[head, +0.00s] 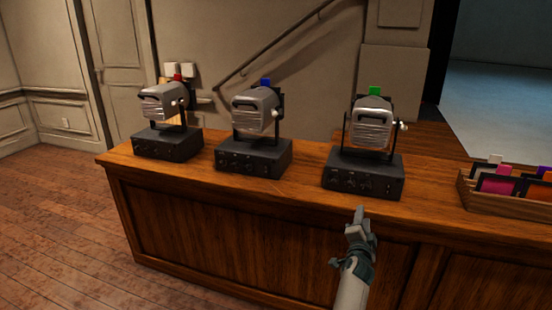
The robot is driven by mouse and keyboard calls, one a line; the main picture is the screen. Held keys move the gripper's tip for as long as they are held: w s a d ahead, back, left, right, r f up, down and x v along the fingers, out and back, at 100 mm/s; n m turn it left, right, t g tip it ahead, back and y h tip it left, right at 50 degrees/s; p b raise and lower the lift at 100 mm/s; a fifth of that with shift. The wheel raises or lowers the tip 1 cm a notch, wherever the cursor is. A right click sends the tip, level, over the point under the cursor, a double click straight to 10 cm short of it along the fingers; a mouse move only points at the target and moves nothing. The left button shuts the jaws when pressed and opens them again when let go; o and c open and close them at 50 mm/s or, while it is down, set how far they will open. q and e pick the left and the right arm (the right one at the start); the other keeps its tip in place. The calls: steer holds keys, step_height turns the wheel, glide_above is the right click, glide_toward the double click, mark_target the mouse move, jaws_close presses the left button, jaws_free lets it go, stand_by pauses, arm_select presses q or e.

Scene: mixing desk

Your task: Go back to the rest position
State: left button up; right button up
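My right gripper (362,216) points up and away in front of the desk (240,215), near its front edge and below the right-hand device. Its fingers are seen nearly edge-on, so I cannot tell whether they are open or shut. I see nothing held in it. My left gripper is not in view. Three grey lamp-like devices on black control boxes stand in a row on the desk: one with a red tab (165,103), one with a blue tab (256,110) and one with a green tab (371,124).
A wooden tray (500,206) with several coloured cards stands at the desk's right. A handrail (270,52) runs up the wall behind, and a door (112,60) is at the back left. The wooden floor (60,220) left of the desk is clear.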

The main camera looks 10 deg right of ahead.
steer(key=s+a+f+n+g+y, duration=0.15)
steer(key=s+a+f+n, duration=0.3)
steer(key=f, duration=0.55)
steer(key=s+a+f+n+g+y, duration=0.1)
steer(key=s+a+f+n+y, duration=0.4)
steer(key=f, duration=0.6)
steer(key=s+a+f+n+g+y, duration=0.1)
steer(key=s+a+f+n, duration=0.2)
steer(key=s+a+f, duration=0.55)
steer(key=s+a+f+n+g+y, duration=0.1)
steer(key=s+a+f+n+g, duration=0.1)
steer(key=s+f, duration=0.5)
steer(key=s+a+f+n+g+y, duration=0.1)
steer(key=s+f, duration=0.6)
steer(key=s, duration=0.8)
steer(key=s+a+f+n+g+y, duration=0.1)
steer(key=s+a+f+n+g, duration=0.2)
steer(key=s+a+f+n, duration=0.2)
steer(key=s+f, duration=0.3)
steer(key=s, duration=0.3)
steer(key=shift+a, duration=0.15)
steer(key=shift+c, duration=0.4)
